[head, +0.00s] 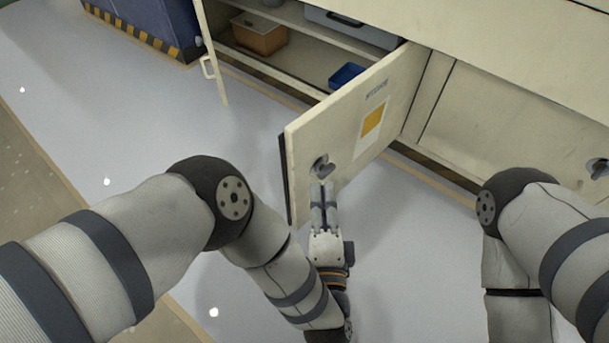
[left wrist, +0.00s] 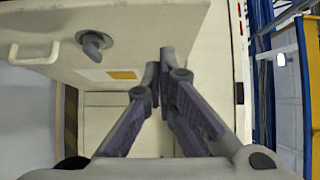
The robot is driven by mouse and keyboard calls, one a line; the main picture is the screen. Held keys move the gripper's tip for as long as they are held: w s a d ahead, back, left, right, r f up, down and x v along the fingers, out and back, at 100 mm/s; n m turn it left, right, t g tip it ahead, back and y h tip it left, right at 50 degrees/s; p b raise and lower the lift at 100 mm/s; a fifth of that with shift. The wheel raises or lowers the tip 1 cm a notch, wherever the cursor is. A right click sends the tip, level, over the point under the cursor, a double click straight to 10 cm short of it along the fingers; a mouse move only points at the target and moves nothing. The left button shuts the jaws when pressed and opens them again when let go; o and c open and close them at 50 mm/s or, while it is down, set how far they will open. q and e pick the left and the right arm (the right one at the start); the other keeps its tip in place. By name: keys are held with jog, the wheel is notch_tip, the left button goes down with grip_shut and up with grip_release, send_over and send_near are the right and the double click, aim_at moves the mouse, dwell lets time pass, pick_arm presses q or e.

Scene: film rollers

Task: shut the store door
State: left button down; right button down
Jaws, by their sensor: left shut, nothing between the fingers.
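The store door (head: 345,135) is a cream panel marked STORE, with a white and yellow label (head: 372,121). It stands open, swung out from the cabinet. A grey turn handle (head: 321,167) sits near its free edge. My left gripper (head: 322,186) is shut and empty, just below that handle in the head view; I cannot tell whether it touches the door. In the left wrist view the shut fingers (left wrist: 163,68) are to the right of the handle (left wrist: 93,43) and yellow label (left wrist: 122,75). My right gripper is out of view.
The open cabinet (head: 312,62) holds a brown box (head: 259,36), a blue bin (head: 346,76) and a grey case (head: 350,25). Another door with a pull handle (head: 209,67) stands open at left. A dark blue unit (head: 150,22) is beyond it. The grey floor (head: 110,100) is clear.

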aim_at(306, 145)
pick_arm(q)
jog(key=shift+w+a+b, duration=0.15)
jog(key=shift+w+a, duration=0.35)
jog(key=shift+w, duration=0.6)
jog(key=shift+w+a+b, duration=0.15)
jog(key=shift+w+a, duration=0.4)
jog(key=shift+w, duration=0.6)
jog(key=shift+w+a+b, duration=0.15)
jog(key=shift+w+a, duration=0.35)
jog(key=shift+w, duration=0.6)
